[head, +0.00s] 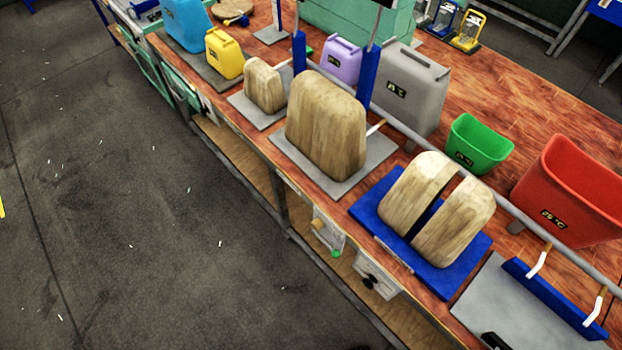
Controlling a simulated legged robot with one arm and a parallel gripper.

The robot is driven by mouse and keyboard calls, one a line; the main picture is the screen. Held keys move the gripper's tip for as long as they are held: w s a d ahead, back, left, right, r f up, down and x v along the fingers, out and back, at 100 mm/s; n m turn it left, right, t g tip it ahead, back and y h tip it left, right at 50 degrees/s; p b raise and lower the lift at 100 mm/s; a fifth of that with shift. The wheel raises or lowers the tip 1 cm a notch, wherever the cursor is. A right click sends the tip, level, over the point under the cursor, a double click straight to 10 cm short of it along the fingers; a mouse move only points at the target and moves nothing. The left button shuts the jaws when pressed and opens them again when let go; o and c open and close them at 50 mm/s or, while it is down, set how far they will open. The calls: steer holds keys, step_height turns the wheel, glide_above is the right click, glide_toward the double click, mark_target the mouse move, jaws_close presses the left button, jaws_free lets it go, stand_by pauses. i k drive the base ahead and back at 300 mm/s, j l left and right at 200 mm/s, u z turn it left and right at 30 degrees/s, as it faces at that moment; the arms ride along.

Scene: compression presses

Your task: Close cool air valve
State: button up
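No part is clearly labelled as the cool air valve. Two small fittings sit under the front edge of the bench. One is a pale box (328,232) with a yellowish knob (319,223) and a green knob (336,253). The other, further right, is a white box (376,277) with a dark handle (368,281). I cannot tell which is the valve, or whether either is open or closed. My gripper is not recognisable in view.
The wooden bench (500,80) runs diagonally, holding wooden blocks (327,125), a blue plate (365,213), a grey container (412,90), a green bin (485,142) and a red bin (575,190). A dark shape (494,341) is cut off at the bottom edge. Grey floor (120,220) at left is clear.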

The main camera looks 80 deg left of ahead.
mark_target(336, 254)
steer(key=j+u, duration=0.15)
steer(key=u, duration=2.5)
steer(key=k+l+z, duration=0.25)
steer(key=l, duration=0.15)
